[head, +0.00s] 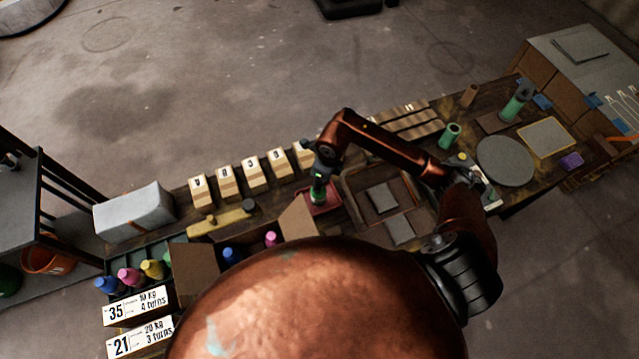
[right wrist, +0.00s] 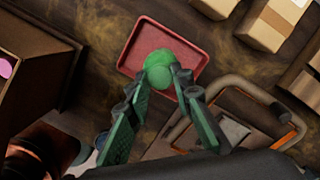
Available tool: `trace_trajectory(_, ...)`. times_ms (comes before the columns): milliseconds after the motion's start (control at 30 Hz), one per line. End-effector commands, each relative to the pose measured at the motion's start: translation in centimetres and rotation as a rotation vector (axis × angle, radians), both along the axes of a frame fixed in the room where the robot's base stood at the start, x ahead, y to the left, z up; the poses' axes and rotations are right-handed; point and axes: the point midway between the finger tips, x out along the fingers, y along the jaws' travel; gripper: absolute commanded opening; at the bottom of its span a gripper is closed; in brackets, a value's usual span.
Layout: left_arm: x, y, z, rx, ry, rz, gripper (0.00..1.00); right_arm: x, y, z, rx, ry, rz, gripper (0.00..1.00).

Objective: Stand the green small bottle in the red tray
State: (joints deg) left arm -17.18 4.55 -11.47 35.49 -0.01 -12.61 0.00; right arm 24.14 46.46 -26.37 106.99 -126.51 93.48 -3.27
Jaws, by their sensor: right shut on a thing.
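The red tray (head: 333,199) lies on the workbench just left of the wooden frame. In the right wrist view the red tray (right wrist: 137,47) is below and a little beyond the fingertips. My right gripper (head: 318,190) points down over the tray. In the wrist view my right gripper (right wrist: 165,75) is shut on the green small bottle (right wrist: 158,66), seen from its top. In the head view the green bottle (head: 318,198) shows only in part under the gripper. Whether its base touches the tray I cannot tell. My left gripper is not in view.
An open cardboard box (head: 196,258) stands left of the tray. Lettered boxes (head: 254,172) line the back edge. A wooden frame with grey pads (head: 383,198) is right of the tray. A green cylinder (head: 449,136) and a round grey plate (head: 505,160) are farther right.

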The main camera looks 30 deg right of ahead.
Motion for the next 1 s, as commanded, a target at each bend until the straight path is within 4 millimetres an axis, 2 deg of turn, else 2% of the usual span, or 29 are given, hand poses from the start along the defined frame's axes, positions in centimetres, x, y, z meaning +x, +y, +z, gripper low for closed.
trace_trajectory(100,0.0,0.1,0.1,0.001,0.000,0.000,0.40,0.0,0.1,-1.3,0.001,0.001,0.000,0.00)
trace_trajectory(467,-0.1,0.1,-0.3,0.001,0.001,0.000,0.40,0.0,0.0,-1.7,0.000,-0.001,0.002,0.00)
trace_trajectory(500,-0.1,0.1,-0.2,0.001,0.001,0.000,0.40,0.0,0.0,-1.6,0.000,0.000,0.001,0.24)
trace_trajectory(733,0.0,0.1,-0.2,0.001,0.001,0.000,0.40,0.0,0.0,-1.6,0.000,0.000,0.001,0.39)
trace_trajectory(1000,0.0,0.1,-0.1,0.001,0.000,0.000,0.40,0.0,0.0,-1.5,0.001,0.001,0.001,0.39)
